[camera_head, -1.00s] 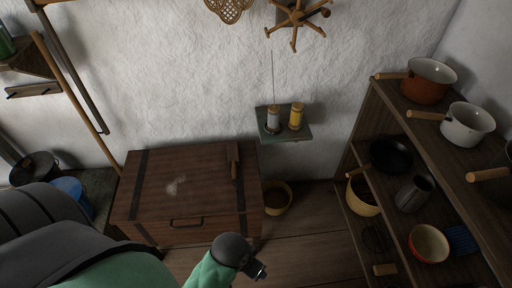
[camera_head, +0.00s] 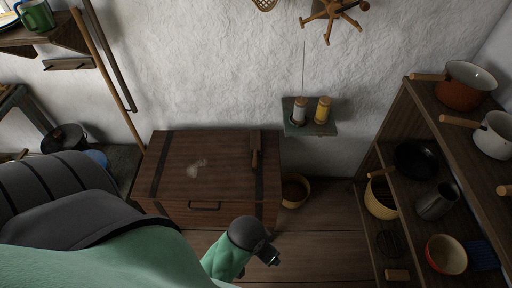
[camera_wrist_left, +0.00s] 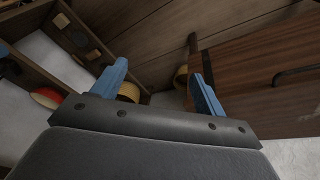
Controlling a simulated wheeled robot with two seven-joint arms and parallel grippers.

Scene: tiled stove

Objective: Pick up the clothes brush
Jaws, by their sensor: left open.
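The clothes brush seems to be the slim brown wooden thing (camera_head: 256,149) lying on the right part of the lid of a dark wooden chest (camera_head: 225,165). My left gripper (camera_head: 270,257) is in front of the chest, low in the head view, apart from the brush. In the left wrist view its two blue fingers (camera_wrist_left: 160,69) are spread with nothing between them. The chest (camera_wrist_left: 270,70) fills the right of that view. I cannot tell whether the brush shows there. My right gripper is not in view.
A small wall shelf (camera_head: 309,128) with two spools hangs behind the chest at the right. A yellow pot (camera_head: 294,191) stands on the floor beside the chest. A shelf unit (camera_head: 400,185) with pans and bowls fills the right side. The floor between is clear.

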